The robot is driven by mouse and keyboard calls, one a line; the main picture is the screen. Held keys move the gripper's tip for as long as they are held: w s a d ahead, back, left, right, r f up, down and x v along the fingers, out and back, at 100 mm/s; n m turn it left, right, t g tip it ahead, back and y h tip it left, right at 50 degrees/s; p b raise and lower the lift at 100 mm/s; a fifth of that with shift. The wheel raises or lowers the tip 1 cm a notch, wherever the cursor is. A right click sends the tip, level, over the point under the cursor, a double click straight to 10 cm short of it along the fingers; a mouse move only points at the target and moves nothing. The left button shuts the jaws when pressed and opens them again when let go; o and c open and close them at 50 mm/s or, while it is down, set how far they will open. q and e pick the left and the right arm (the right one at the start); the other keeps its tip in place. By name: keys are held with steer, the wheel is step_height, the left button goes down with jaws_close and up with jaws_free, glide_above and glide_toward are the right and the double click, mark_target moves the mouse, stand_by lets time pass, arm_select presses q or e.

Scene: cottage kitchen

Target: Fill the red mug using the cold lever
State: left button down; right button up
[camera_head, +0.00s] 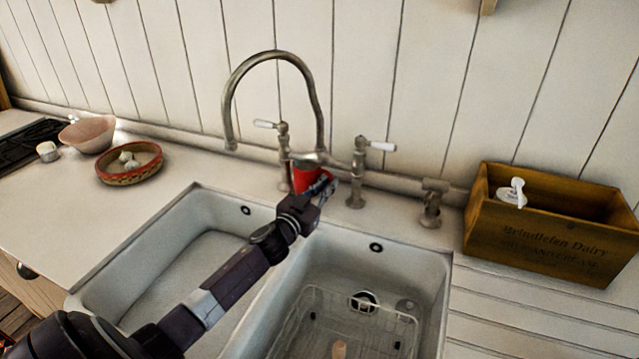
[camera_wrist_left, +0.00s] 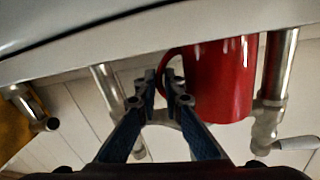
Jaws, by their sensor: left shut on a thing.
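The red mug (camera_head: 301,180) is at the back of the sinks, between the tap's two pillars. It also shows in the left wrist view (camera_wrist_left: 222,80), where the picture looks upside down. My left gripper (camera_head: 322,190) is shut on the mug's handle, with the blue fingers (camera_wrist_left: 165,88) on either side of it. I cannot tell whether the mug touches the counter. The tap's curved spout (camera_head: 230,140) ends to the left of the mug. A white-handled left lever (camera_head: 266,124) and right lever (camera_head: 381,146) stick out; no hot or cold marks are readable. My right gripper is not in view.
The left sink (camera_head: 175,270) is empty. The right sink (camera_head: 415,270) holds a wire rack (camera_head: 310,305). A small metal fitting (camera_head: 431,205) and a wooden crate (camera_head: 540,235) stand to the right. A bowl (camera_head: 88,135) and a round basket (camera_head: 112,178) sit on the left counter.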

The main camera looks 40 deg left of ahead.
arm_select(q)
steer(key=shift+r, duration=0.2)
steer(key=shift+r, duration=0.15)
steer(key=s+d+b, duration=0.1)
steer(key=s+b, duration=0.1)
steer(key=s, duration=1.6)
steer(key=shift+d, duration=0.3)
